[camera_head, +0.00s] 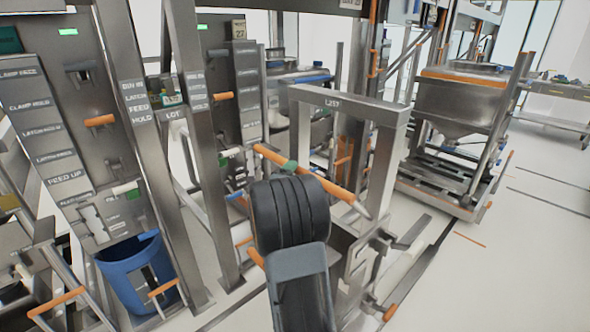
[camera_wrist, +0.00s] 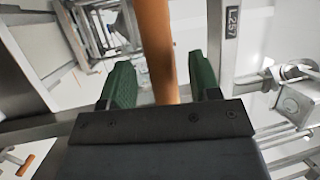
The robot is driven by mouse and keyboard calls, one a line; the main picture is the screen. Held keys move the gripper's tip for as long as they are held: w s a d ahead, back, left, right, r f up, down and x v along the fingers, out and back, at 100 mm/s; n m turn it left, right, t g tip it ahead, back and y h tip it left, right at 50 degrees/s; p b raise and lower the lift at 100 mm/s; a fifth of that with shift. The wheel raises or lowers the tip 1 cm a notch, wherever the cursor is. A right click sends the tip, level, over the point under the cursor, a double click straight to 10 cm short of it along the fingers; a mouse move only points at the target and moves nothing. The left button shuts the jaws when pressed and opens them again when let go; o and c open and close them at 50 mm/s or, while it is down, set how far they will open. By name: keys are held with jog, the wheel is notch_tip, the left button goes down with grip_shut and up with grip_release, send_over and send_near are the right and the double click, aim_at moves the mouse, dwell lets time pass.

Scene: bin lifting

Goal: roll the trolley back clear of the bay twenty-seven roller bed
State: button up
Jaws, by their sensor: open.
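The trolley frame (camera_head: 347,106), a grey metal upright frame marked L257, stands right of centre in the head view. Its label post (camera_wrist: 230,45) shows at the top right of the wrist view. An orange handle bar (camera_head: 328,186) slants across the frame's front. In the wrist view the orange bar (camera_wrist: 155,45) runs between the green fingers of my gripper (camera_wrist: 160,82), with a gap on each side. My gripper (camera_head: 290,166) is open at the bar, not closed on it. My dark wrist hides much of the trolley's lower part. The roller bed cannot be clearly made out.
A bay post with a 27 sign (camera_head: 239,29) stands behind the bar. Labelled panels (camera_head: 50,130) and a blue bin (camera_head: 128,268) are at left. A steel hopper (camera_head: 458,105) on a wheeled frame stands at right. Open pale floor (camera_head: 480,270) lies at lower right.

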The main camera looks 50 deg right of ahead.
jog(key=shift+x, duration=1.3)
jog(key=shift+c, duration=0.4)
grip_shut()
